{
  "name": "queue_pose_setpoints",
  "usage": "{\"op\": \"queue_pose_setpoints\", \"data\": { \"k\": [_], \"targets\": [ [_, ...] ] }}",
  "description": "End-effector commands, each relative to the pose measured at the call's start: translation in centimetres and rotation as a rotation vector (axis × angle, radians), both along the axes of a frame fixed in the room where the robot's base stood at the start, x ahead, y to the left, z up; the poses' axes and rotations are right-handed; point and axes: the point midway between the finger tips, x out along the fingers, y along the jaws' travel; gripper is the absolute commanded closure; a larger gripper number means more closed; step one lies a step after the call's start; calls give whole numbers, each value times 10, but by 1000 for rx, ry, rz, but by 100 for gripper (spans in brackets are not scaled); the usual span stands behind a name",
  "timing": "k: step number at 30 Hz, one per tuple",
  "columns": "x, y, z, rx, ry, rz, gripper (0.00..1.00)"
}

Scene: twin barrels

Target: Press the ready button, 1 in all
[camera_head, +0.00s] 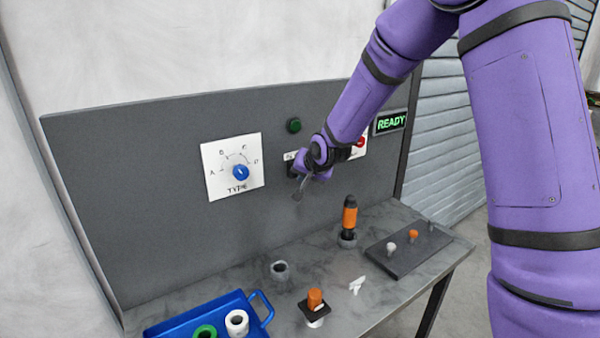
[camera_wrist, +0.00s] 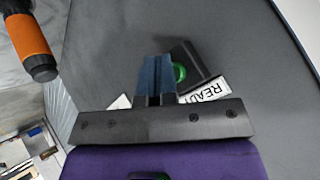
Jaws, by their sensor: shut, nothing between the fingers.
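The ready button (camera_wrist: 181,73) is a green round button on a black housing, with a white "READY" label (camera_wrist: 207,92) beside it in the wrist view. My gripper (camera_wrist: 158,62) is shut and empty, its two dark fingers pressed together. The fingertips cover part of the button's left side; I cannot tell if they touch it. In the head view my gripper (camera_head: 298,190) is in front of the grey panel, just below the partly hidden black housing (camera_head: 292,168). The green button face is hidden there.
The upright grey panel (camera_head: 150,200) also bears a blue TYPE knob (camera_head: 240,173), a green lamp (camera_head: 294,125), a red button (camera_head: 360,142) and a green-lit READY sign (camera_head: 391,122). An orange-and-black tool (camera_head: 349,216), a blue tray (camera_head: 262,314) and small parts stand on the table below.

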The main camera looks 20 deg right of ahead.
Motion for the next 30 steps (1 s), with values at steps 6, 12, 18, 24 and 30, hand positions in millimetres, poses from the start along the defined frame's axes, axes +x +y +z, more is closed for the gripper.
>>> {"op": "queue_pose_setpoints", "data": {
  "k": [6, 12, 18, 24, 30],
  "targets": [
    [2, 1, 0, 0, 0, 0, 100],
    [4, 1, 0, 0, 0, 0, 100],
    [4, 1, 0, 0, 0, 0, 100],
    [3, 1, 0, 0, 0, 0, 100],
    [-6, -2, 0, 0, 1, 0, 100]
  ]
}}
